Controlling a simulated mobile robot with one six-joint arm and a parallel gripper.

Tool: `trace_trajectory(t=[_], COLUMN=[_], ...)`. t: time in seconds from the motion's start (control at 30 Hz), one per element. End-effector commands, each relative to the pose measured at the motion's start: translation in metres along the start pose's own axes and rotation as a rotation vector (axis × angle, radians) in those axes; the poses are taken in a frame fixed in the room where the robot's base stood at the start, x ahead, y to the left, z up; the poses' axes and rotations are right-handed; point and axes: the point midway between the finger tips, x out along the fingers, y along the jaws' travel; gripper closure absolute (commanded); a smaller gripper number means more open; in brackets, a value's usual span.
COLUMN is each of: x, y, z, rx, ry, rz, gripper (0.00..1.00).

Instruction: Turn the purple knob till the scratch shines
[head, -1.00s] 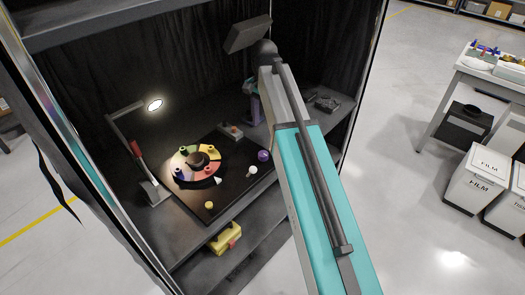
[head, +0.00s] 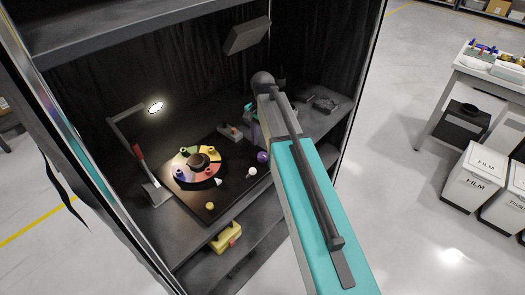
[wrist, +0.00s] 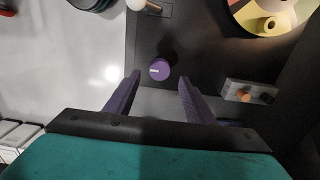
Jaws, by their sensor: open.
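The purple knob (head: 262,157) stands at the right edge of the dark board (head: 232,185) on the shelf. In the wrist view the knob (wrist: 159,69) shows as a round purple top with a small pale mark, centred between my fingertips. My gripper (wrist: 159,80) is open, its two purple fingers on either side of the knob with a gap on each side. I cannot tell how far above the knob the fingertips are. In the head view my gripper is mostly hidden behind my arm, close behind the knob. I cannot make out a scratch in either view.
A white knob (head: 251,173) and a yellow knob (head: 210,206) stand on the board near a coloured wheel (head: 184,178) with pegs. A small grey box with an orange button (wrist: 243,95) is near my right finger. A lit lamp (head: 156,107) stands left.

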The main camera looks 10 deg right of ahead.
Motion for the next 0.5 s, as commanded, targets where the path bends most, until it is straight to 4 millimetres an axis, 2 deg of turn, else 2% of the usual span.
trace_trajectory(t=[0.5], x=[0.043], y=[-0.001], z=[0.001], rx=[-0.001], ry=[-0.001], rz=[0.001], gripper=[0.51])
